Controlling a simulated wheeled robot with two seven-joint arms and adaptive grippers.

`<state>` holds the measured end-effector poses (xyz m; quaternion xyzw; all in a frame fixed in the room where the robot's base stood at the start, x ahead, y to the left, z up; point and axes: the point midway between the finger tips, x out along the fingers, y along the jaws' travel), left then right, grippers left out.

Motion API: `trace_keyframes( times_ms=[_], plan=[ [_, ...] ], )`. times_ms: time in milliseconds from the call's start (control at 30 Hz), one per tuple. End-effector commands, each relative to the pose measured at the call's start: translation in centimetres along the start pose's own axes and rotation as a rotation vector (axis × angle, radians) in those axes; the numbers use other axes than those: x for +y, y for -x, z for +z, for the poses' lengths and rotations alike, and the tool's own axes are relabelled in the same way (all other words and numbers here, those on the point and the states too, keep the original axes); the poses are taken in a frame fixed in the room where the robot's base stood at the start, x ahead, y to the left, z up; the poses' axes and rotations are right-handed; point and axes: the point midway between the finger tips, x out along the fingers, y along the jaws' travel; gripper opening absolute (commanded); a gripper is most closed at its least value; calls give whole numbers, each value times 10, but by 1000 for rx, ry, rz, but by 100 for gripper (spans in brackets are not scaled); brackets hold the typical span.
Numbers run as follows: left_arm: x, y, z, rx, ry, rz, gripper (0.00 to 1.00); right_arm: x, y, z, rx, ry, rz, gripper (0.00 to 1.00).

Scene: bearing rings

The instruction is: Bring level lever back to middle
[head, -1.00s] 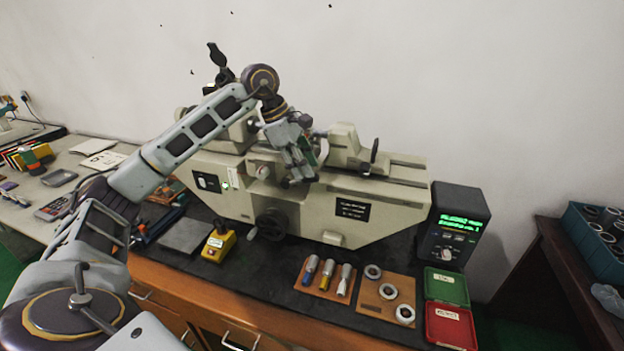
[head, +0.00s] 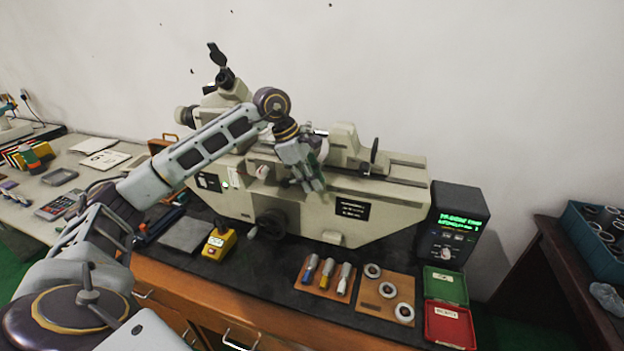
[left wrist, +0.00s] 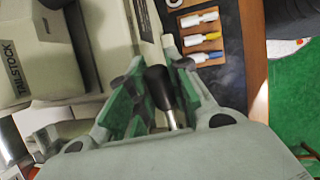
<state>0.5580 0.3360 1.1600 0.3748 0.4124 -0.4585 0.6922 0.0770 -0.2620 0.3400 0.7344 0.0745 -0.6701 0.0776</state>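The level lever shows in the left wrist view as a black knob (left wrist: 159,88) on a thin metal rod (left wrist: 172,119). My left gripper (left wrist: 158,82) has its green fingers on both sides of the knob, with little or no gap, and looks shut on it. In the head view my left gripper (head: 312,178) is in front of the middle of the beige measuring machine (head: 240,200); it hides the lever there. My right gripper is not in view.
The machine has a handwheel (head: 270,223) below my gripper and a tailstock (head: 345,145) to its right. A display box (head: 455,225), a yellow block (head: 218,243), a wooden holder with handled gauges (head: 325,278) and a board with rings (head: 388,297) stand around it.

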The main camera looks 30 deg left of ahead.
Motion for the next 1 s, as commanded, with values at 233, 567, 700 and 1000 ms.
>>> trace_keyframes(
  times_ms=[233, 567, 700, 1000],
  plan=[
    [0, 0, 0, 0, 0, 0, 0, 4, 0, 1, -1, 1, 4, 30],
    [0, -2, 1, 41, -8, 0, 0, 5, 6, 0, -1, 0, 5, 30],
    [-2, -7, 1, 106, -19, -1, 0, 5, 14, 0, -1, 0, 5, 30],
    [-4, -21, -1, 260, -43, 1, 0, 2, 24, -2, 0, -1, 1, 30]
  ],
)
